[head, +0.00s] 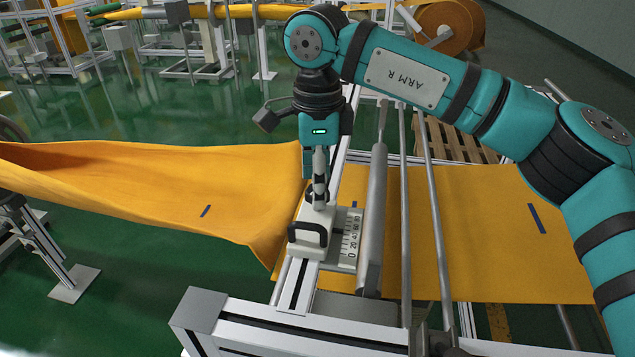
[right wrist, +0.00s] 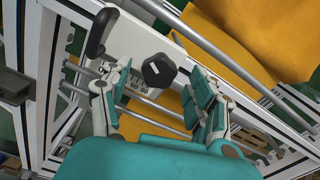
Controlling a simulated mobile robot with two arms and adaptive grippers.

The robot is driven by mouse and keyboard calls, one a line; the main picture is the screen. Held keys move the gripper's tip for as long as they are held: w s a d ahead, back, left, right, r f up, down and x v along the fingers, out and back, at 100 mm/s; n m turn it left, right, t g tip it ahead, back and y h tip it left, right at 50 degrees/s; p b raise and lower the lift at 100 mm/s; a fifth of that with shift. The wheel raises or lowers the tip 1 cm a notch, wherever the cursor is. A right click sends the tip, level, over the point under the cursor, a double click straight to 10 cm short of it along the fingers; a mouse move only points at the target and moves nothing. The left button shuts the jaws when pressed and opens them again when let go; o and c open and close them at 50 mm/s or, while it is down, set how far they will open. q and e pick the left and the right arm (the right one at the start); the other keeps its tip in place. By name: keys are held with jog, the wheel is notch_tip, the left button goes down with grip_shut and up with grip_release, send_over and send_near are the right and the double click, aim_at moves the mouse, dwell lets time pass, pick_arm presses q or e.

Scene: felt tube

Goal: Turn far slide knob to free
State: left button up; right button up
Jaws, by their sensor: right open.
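The far slide is a white block (head: 309,236) with a black handle, on an aluminium rail beside a scale plate (head: 350,240). In the right wrist view, a black lobed knob (right wrist: 158,70) with a pale mark sits on the white block (right wrist: 135,38); the black handle (right wrist: 101,32) is at its upper left. My right gripper (head: 319,195) points down over the slide and mostly hides the knob in the head view. In the right wrist view the gripper (right wrist: 155,100) is open, its fingers either side below the knob, apart from it. My left gripper is out of view.
Orange felt (head: 150,185) curves in from the left and lies flat as a sheet (head: 480,230) on the right. A grey roller (head: 373,220) and thin metal bars (head: 438,220) run right of the scale. The aluminium frame (head: 270,325) crosses the front. A wooden pallet (head: 460,145) stands behind.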

notch_tip(320, 180, up, 11)
dwell(0.3)
